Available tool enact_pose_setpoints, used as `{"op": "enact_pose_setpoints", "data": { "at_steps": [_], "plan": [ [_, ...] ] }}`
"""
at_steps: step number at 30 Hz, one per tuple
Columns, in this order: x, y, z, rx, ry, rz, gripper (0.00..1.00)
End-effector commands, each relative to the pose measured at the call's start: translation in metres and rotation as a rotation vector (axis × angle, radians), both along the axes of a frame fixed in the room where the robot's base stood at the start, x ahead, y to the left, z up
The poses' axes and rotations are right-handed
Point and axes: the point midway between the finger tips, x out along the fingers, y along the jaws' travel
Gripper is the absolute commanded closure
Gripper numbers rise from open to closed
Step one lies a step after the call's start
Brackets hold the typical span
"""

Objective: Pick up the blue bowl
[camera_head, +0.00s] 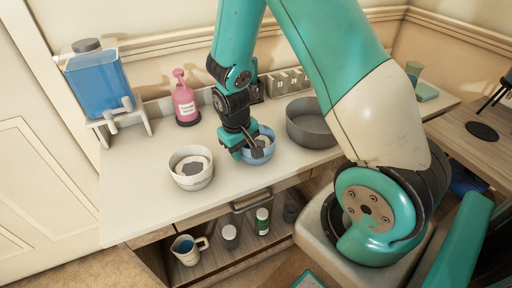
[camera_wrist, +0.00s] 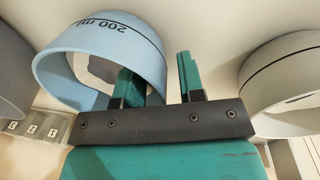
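The blue bowl (camera_head: 264,146) stands upright on the white counter, partly hidden behind my gripper (camera_head: 243,150). In the wrist view the blue bowl (camera_wrist: 58,67) fills the upper left, with "200 ml" marked on its outside. My gripper (camera_wrist: 158,75) is open there, its two teal fingers apart. The left finger overlaps the bowl's opening and the right finger is outside it, so the near wall appears to lie between them. A gap shows between the wall and the right finger. Contact with the left finger cannot be told.
A white bowl (camera_head: 191,177) stands close on the left, and a larger grey bowl (camera_head: 311,131) on the right. A pink bottle (camera_head: 184,104) and a blue dispenser (camera_head: 98,88) stand further back left. The counter's front left (camera_head: 135,207) is clear.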

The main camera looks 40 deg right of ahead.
Motion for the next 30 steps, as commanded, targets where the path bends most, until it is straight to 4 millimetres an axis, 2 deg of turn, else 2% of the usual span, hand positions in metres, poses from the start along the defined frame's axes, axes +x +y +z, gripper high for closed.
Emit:
{"op": "enact_pose_setpoints", "data": {
  "at_steps": [4, 11, 15, 16, 30],
  "plan": [
    [0.0, -0.0022, -0.0139, 0.0, 0.0, -0.001, 0.64],
    [0.0002, -0.0023, -0.0148, 0.0, -0.002, -0.001, 0.64],
    [0.0001, -0.0023, -0.0147, 0.0, -0.001, -0.001, 0.96],
    [0.0001, -0.0023, -0.0146, 0.0, -0.001, -0.001, 1.0],
    [0.0003, -0.0022, -0.0138, 0.0, -0.002, -0.001, 1.0]
  ]
}}
